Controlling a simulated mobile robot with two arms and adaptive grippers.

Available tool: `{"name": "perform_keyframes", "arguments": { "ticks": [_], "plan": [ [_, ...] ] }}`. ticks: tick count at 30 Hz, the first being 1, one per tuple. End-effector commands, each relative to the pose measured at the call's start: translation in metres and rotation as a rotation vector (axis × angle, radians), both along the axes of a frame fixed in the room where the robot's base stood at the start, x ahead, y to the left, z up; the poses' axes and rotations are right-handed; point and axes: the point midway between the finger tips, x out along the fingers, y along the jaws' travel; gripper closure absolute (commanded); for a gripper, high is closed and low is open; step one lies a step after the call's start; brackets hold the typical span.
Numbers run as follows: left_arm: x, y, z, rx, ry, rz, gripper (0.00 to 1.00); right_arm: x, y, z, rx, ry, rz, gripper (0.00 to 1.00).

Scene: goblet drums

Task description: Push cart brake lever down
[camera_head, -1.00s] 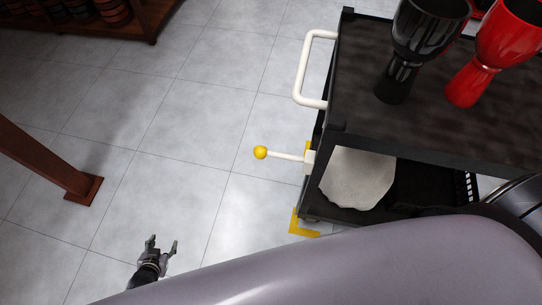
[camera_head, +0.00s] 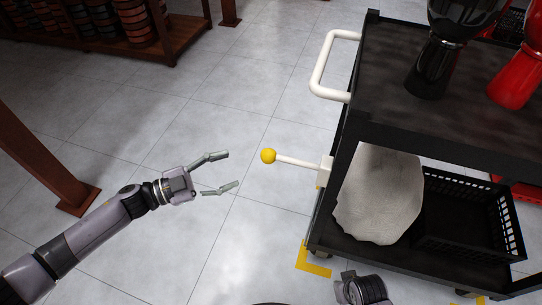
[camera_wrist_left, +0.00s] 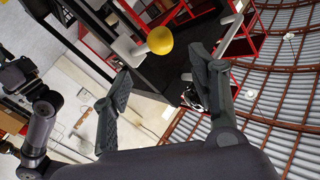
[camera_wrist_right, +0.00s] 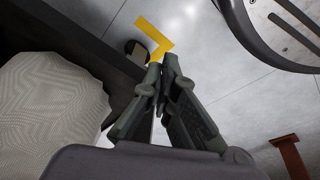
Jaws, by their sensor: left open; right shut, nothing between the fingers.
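The cart brake lever (camera_head: 297,162) is a white rod with a yellow ball knob (camera_head: 268,156). It sticks out to the left from the side of the black cart (camera_head: 372,131), roughly level. My left gripper (camera_head: 232,171) is open and empty, left of the knob and apart from it, its fingers pointing towards it. In the left wrist view the yellow knob (camera_wrist_left: 160,40) shows beyond the open fingers (camera_wrist_left: 160,85). My right gripper (camera_wrist_right: 165,75) is shut and empty, low beside the cart. In the head view only part of my right arm shows at the bottom.
The cart has a white handle (camera_head: 322,66) above the lever. Black and red goblet drums (camera_head: 436,65) stand on its top; a pale sack (camera_head: 380,195) and black basket (camera_head: 470,215) are below. A yellow floor mark (camera_head: 312,262) lies by it. Floor left of the cart is clear.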

Motion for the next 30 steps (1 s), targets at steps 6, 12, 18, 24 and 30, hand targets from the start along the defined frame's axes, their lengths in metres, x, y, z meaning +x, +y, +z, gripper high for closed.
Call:
{"name": "perform_keyframes", "arguments": {
  "ticks": [6, 12, 18, 24, 30],
  "plan": [
    [0.020, -0.046, 0.001, -0.004, -0.003, -0.001, 0.46, 0.002, 0.000, 0.004, 0.001, -0.004, 0.000, 1.00],
    [0.036, -0.083, 0.000, -0.003, -0.001, 0.000, 0.46, 0.003, 0.001, 0.011, 0.002, -0.008, -0.001, 1.00],
    [0.046, -0.106, 0.000, -0.002, -0.001, 0.001, 0.46, 0.004, 0.001, 0.017, 0.001, -0.007, -0.001, 1.00],
    [0.049, -0.113, 0.000, 0.000, 0.000, 0.002, 0.46, 0.007, 0.002, 0.023, 0.004, -0.018, -0.002, 1.00],
    [0.049, -0.113, 0.000, 0.000, 0.000, 0.002, 0.46, 0.007, 0.001, 0.023, 0.003, -0.018, -0.003, 1.00]
  ]
}}
